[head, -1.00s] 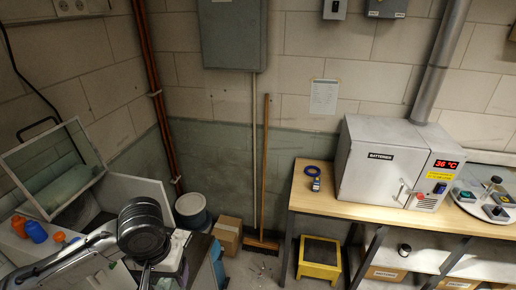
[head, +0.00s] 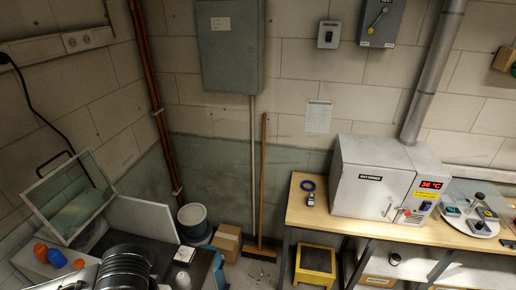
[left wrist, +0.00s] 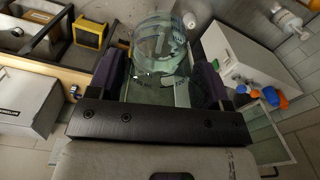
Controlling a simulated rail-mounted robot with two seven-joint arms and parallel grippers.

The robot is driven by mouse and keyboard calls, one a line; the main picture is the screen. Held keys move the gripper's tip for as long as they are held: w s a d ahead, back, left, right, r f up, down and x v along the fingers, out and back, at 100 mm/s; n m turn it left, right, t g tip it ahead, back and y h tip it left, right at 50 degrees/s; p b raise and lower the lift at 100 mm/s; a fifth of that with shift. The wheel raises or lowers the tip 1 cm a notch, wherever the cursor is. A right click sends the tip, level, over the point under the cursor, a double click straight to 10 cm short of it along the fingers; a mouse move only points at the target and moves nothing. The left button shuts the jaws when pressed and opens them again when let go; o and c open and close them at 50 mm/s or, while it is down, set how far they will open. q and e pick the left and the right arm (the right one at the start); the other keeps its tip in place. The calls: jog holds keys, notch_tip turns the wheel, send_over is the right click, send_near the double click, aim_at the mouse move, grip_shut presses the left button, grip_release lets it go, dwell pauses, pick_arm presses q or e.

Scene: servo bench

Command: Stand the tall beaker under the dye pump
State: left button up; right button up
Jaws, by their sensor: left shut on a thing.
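The tall beaker (left wrist: 160,38) is clear glass and shows at the top middle of the left wrist view. My left gripper (left wrist: 158,78) is shut on it, with a dark purple finger on each side of the glass. In the head view my left arm shows only at the bottom left edge; its fingers and the beaker are hidden or out of frame there. I cannot make out the dye pump in either view. My right gripper is in neither view.
A wooden bench (head: 302,216) carries a grey battery oven (head: 372,185). A yellow stool (head: 315,262) stands on the floor.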

pick_arm(q)
jog(key=shift+s+r, duration=0.4)
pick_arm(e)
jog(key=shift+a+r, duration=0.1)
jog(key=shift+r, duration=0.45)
pick_arm(q)
jog(key=shift+f, duration=0.1)
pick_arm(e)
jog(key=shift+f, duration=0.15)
